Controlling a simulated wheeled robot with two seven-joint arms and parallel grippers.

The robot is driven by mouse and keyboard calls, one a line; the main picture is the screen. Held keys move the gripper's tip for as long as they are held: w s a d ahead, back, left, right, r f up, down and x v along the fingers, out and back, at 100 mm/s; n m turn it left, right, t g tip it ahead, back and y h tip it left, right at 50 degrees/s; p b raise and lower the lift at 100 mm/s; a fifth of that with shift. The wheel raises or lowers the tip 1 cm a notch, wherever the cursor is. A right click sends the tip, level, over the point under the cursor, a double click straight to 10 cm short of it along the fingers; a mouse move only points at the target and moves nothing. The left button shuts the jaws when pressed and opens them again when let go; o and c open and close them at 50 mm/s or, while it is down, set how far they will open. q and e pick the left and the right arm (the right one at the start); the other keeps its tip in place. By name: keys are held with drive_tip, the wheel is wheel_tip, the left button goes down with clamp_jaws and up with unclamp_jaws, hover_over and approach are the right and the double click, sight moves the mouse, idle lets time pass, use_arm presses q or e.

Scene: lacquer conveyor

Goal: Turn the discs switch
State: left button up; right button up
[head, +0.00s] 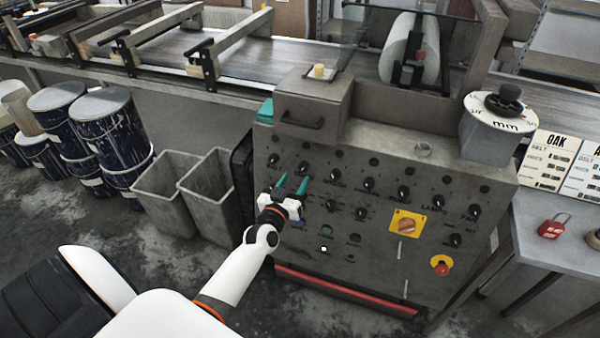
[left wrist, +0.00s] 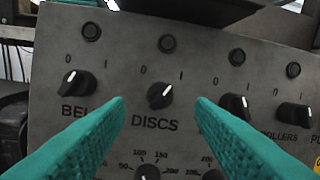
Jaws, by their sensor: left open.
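The discs switch (left wrist: 160,95) is a round black knob with a white line, above the label DISCS on the grey panel. In the left wrist view its line appears to slant up and right, with 0 at upper left and 1 at upper right. In the head view the same switch (head: 302,168) is small, just beyond the fingertips. My left gripper (head: 293,183) is open and empty, its teal fingers pointing at the panel. In the left wrist view the fingers (left wrist: 160,105) lie either side of the DISCS label, apart from the knob. My right gripper is not in view.
The belt switch (left wrist: 77,83) is left of the discs switch; another black knob (left wrist: 234,106) is to its right, partly behind a finger. Dial knobs (left wrist: 147,172) sit below. Grey bins (head: 168,195) stand left.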

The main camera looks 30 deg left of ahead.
sight(301, 171)
use_arm(q)
drive_tip(key=x, duration=0.4)
drive_tip(key=shift+w+a, duration=0.1)
drive_tip(key=shift+w, duration=0.3)
drive_tip(key=c, duration=1)
drive_tip(key=shift+o, duration=0.2)
drive_tip(key=shift+n, duration=0.5)
drive_tip(key=n+y, duration=0.1)
drive_tip(key=n, duration=0.2)
drive_tip(key=n+p, duration=0.1)
drive_tip(key=n, duration=0.2)
drive_tip(key=shift+n+g+y, duration=0.3)
drive_tip(key=shift+y, duration=0.1)
drive_tip(key=n+p, duration=0.1)
drive_tip(key=n, duration=0.2)
drive_tip(key=n+g+p, duration=0.1)
drive_tip(key=n, duration=0.2)
drive_tip(key=shift+y, duration=0.3)
